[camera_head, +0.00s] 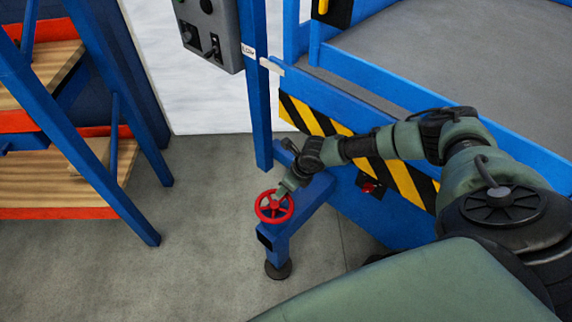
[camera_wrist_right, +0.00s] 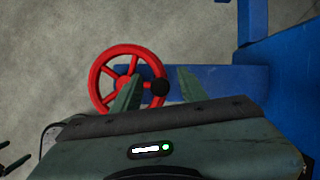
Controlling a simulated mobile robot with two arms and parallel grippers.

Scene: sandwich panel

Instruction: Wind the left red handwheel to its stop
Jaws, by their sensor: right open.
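The red handwheel (camera_head: 274,207) sits on top of a blue outrigger leg (camera_head: 276,243) that stands on a round black foot. My right gripper (camera_head: 284,189) is over the rim at the wheel's upper right side. I cannot tell whether either finger touches the knob. My left gripper is not in view.
A blue rack with wooden shelves (camera_head: 60,181) stands at the left. A grey control box (camera_head: 210,32) hangs on a blue post above the wheel. A yellow-black striped panel (camera_head: 345,140) lies behind my right arm. The floor left of the wheel is clear.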

